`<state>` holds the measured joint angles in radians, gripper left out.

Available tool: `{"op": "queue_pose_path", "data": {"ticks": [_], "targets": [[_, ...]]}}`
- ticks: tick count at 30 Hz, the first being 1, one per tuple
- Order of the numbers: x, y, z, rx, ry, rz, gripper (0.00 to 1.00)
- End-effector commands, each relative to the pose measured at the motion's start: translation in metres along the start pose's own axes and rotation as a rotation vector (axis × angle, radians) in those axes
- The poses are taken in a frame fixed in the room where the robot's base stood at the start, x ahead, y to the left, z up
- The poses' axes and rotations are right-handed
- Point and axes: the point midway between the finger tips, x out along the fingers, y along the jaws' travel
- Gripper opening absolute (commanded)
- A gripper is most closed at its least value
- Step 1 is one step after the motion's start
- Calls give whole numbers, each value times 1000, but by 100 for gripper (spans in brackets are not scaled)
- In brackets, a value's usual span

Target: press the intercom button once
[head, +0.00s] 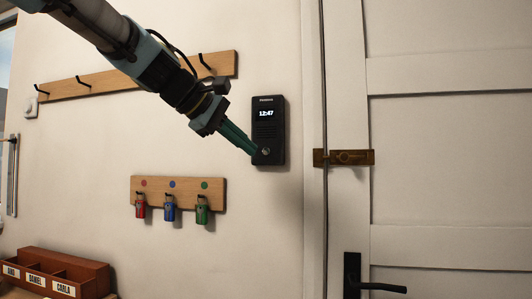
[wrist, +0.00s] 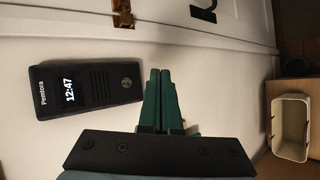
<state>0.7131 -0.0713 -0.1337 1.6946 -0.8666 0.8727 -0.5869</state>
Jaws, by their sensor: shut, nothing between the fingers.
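The intercom (head: 268,112) is a black upright panel on the wall left of the door, with a lit display reading 12:47. Its round button (head: 265,150) is near the lower end. In the wrist view the intercom (wrist: 87,88) lies sideways, with the button (wrist: 126,82) at its right end. My gripper (head: 254,151) is shut and empty, its green fingers pointing toward the lower part of the intercom. In the wrist view my gripper's fingertips (wrist: 160,72) appear to the right of the button, with a gap in the picture. I cannot tell the depth between fingertips and wall.
A white door (head: 440,160) with a brass latch (head: 345,158) and black handle (head: 375,288) stands to the right. A key rack (head: 180,191) hangs below my arm, and a hook rail (head: 120,78) behind it. A wooden sorter (head: 60,270) sits lower left.

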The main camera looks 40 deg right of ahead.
Motion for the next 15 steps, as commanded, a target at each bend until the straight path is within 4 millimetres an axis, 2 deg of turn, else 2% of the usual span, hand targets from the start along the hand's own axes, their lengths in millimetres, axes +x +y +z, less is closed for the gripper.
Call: {"op": "queue_pose_path", "data": {"ticks": [8, 15], "targets": [[3, 2, -3, -1, 0, -2, 0], [22, 17, -16, -2, -1, -4, 0]]}}
